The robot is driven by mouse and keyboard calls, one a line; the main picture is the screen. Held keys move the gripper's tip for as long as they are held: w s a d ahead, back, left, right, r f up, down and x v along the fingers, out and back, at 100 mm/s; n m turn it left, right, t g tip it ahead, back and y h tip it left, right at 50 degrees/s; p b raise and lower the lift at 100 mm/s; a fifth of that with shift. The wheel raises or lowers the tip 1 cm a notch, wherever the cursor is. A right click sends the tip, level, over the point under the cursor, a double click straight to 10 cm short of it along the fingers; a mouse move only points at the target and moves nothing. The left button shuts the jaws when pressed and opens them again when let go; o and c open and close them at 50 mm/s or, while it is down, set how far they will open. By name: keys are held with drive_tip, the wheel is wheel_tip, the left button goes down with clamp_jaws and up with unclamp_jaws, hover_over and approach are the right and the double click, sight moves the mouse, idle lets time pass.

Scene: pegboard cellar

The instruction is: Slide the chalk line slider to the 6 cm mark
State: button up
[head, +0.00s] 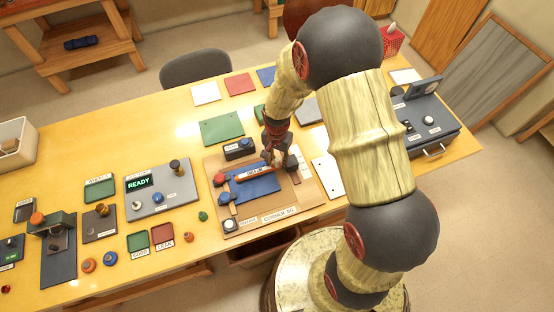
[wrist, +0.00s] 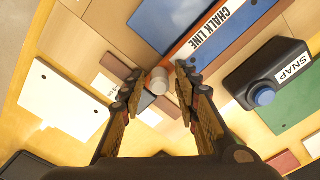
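In the head view my gripper (head: 272,157) is low over the strip's right end. The knob and centimetre marks cannot be made out there.
A dark box with a blue button, labelled SNAP (wrist: 264,95), is close to my right finger. A white plate (wrist: 62,100) lies to the left. A grey READY panel (head: 160,190) and a blue-grey box (head: 430,120) stand farther off on the yellow table (head: 90,150).

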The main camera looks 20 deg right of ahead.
drive_tip(key=shift+o, duration=0.3)
wheel_tip(320, 180, up, 12)
idle(0.5)
idle(0.3)
